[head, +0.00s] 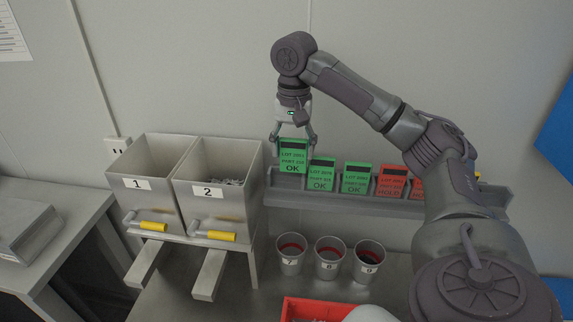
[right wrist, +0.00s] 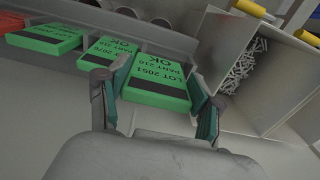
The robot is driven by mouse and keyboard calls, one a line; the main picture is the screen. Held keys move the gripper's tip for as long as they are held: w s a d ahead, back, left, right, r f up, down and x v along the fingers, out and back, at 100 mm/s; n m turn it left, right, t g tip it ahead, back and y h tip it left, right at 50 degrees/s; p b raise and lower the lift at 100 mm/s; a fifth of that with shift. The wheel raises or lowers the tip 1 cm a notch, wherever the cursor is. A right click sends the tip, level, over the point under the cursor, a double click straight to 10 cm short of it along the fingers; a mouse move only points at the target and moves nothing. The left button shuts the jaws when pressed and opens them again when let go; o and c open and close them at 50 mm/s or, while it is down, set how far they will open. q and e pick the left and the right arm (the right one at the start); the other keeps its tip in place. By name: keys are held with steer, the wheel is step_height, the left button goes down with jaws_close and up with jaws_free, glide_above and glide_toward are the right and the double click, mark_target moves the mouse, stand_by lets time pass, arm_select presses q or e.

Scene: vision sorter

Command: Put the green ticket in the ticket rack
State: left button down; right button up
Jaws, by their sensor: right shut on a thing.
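A green ticket marked LOT 2051 and OK (head: 293,160) is upright at the left end of the grey ticket rack (head: 335,200). Its top sits a little higher than its neighbours. My right gripper (head: 293,138) is above it, shut on its upper part. In the right wrist view the fingers of my right gripper (right wrist: 163,80) are on both sides of the green ticket (right wrist: 160,87). Whether the ticket's lower edge rests in the rack is hard to tell. My left gripper is not in view.
Two more green tickets (head: 321,174) (head: 356,178) and red HOLD tickets (head: 391,182) stand in the rack to the right. Hoppers 1 (head: 142,196) and 2 (head: 210,204) stand close at the left. Three cups (head: 329,258) and a red tray (head: 312,309) are in front.

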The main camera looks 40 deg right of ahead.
mark_target(285, 171)
steer(key=shift+w+a+f, duration=0.15)
steer(key=shift+w+f, duration=0.2)
steer(key=shift+w, duration=0.2)
steer(key=shift+w+a+f, duration=0.1)
steer(key=shift+w+f, duration=0.2)
steer(key=shift+w, duration=0.2)
step_height(285, 171, down, 4)
steer(key=shift+s+r+p, duration=0.15)
steer(key=shift+r+p, duration=0.1)
steer(key=shift+p, duration=0.5)
steer(key=shift+f, duration=0.25)
steer(key=shift+f, duration=0.15)
steer(key=o, duration=0.9)
steer(key=shift+o, duration=0.2)
